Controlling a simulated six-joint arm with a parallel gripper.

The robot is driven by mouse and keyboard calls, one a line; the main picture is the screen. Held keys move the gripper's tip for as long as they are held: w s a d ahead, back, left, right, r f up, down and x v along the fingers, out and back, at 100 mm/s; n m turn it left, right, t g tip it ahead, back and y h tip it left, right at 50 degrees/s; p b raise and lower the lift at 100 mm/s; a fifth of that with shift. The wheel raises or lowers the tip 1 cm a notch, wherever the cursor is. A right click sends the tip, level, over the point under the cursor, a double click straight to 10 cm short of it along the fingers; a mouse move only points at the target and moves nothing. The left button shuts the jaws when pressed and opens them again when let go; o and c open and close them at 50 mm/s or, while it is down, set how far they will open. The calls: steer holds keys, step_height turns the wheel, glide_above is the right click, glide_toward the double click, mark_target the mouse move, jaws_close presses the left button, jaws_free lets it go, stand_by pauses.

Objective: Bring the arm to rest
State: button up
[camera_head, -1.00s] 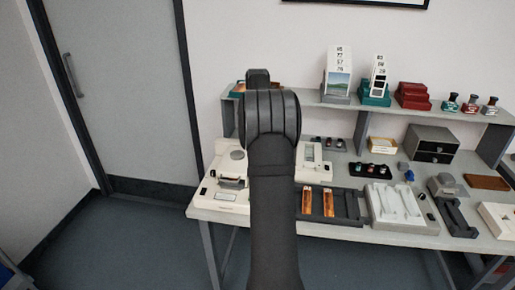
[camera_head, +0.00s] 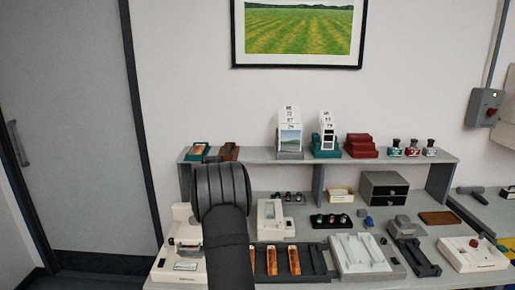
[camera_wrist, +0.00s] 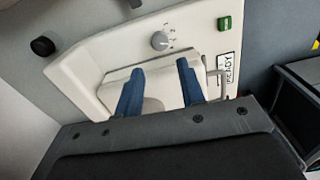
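My arm (camera_head: 226,245) rises from the bottom of the head view in front of the left part of the table (camera_head: 335,267), its dark rounded joint at shelf height. My gripper is hidden behind it there. In the wrist view my gripper (camera_wrist: 160,88) shows two blue fingers, apart, with nothing seen between them. They are over a white machine (camera_wrist: 95,62) with a grey knob (camera_wrist: 160,41), a green switch (camera_wrist: 224,23) and a "READY" label (camera_wrist: 229,68). I cannot tell whether the fingers touch it.
A raised shelf (camera_head: 250,155) runs along the table's back, bearing calendar-like stands (camera_head: 290,132) and a red stepped block (camera_head: 360,146). A dark tray with orange strips (camera_head: 294,262) and a white tray (camera_head: 357,254) lie right of my arm. A white box with a red button (camera_head: 473,253) stands farther right.

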step_height(320, 180, down, 9)
steer(key=shift+f, duration=0.1)
stand_by(0.5)
step_height(320, 180, up, 17)
step_height(320, 180, down, 17)
steer(key=shift+f, duration=0.15)
steer(key=shift+n, duration=0.9)
steer(key=n, duration=0.5)
step_height(320, 180, up, 14)
steer(key=shift+f, duration=0.25)
stand_by(1.0)
